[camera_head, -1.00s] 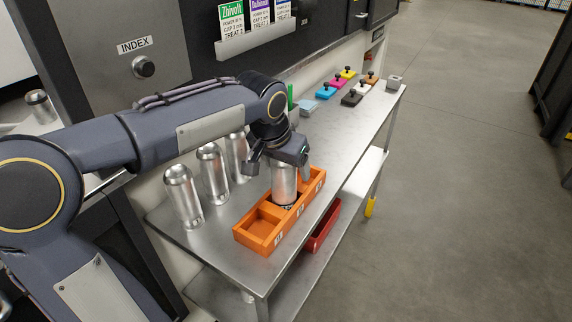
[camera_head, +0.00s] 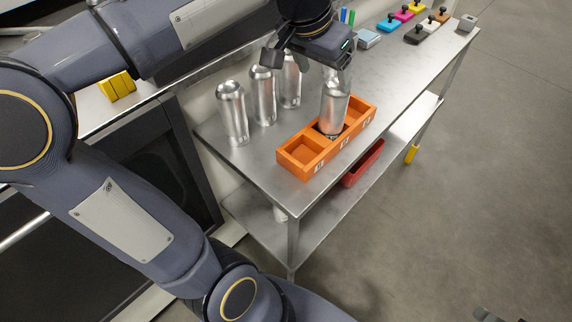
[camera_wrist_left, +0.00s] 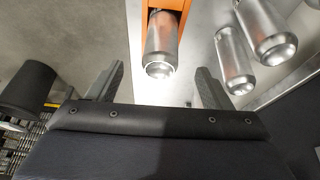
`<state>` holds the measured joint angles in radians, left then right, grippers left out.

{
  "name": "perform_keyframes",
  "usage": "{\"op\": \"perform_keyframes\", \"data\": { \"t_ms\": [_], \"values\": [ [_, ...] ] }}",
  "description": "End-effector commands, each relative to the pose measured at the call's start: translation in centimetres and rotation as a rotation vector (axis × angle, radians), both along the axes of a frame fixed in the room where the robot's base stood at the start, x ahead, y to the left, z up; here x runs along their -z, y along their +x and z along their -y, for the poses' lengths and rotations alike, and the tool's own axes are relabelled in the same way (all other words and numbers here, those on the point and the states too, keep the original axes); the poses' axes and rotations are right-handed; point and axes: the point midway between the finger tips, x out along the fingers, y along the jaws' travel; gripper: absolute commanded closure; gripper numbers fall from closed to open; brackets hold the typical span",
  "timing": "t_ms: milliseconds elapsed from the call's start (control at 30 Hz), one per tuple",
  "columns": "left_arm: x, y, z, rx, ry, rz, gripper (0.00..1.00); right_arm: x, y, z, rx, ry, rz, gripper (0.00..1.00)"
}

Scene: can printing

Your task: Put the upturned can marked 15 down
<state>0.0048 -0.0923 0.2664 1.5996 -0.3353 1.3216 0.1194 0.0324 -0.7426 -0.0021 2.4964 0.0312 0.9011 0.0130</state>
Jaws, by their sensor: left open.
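A silver can (camera_head: 333,108) stands in the middle compartment of the orange tray (camera_head: 298,168) on the metal table. No number can be read on it. My left gripper (camera_head: 326,66) is just above this can, open and empty. In the left wrist view the can (camera_wrist_left: 161,42) lies ahead between the spread fingers (camera_wrist_left: 157,84), apart from both. The gripper partly hides the can's top in the head view. The tray's near compartment is empty; the far one looks empty too. A dark piece at the bottom right edge may be my right gripper (camera_head: 492,315).
Several silver cans (camera_head: 233,112) stand in a row left of the tray, close to my left gripper. Coloured stamp-like blocks (camera_head: 404,14) stand at the table's far end. A red bin (camera_head: 363,163) sits on the lower shelf. The table between tray and blocks is clear.

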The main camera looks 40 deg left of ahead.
Motion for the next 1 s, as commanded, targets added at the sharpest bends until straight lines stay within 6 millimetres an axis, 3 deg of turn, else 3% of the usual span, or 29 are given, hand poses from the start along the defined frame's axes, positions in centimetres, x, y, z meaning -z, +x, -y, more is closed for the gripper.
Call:
{"op": "perform_keyframes", "data": {
  "t_ms": [200, 433, 533, 667, 900, 1000],
  "values": [
    [6.4, -8.6, -0.3, -0.063, -0.123, 0.018, 0.27, 0.0, 0.0, 0.0, 0.000, 0.000, 0.000, 0.45],
    [13.5, -15.3, 1.5, -0.148, -0.293, 0.050, 0.27, 0.0, 0.0, 0.0, 0.000, 0.000, 0.000, 0.45],
    [15.3, -16.7, 2.2, -0.171, -0.338, 0.058, 0.27, 0.0, 0.0, 0.0, 0.000, 0.000, 0.000, 0.45],
    [16.2, -17.3, 2.7, -0.184, -0.363, 0.063, 0.27, 0.0, 0.0, 0.0, 0.000, 0.000, 0.000, 0.45],
    [16.2, -17.4, 2.7, -0.183, -0.363, 0.062, 0.27, 0.0, 0.0, 0.0, 0.000, 0.000, 0.000, 0.45],
    [15.0, -17.3, 2.7, -0.184, -0.362, 0.062, 0.27, -1.2, 0.0, 0.0, 0.000, 0.000, 0.000, 0.45]
  ]
}}
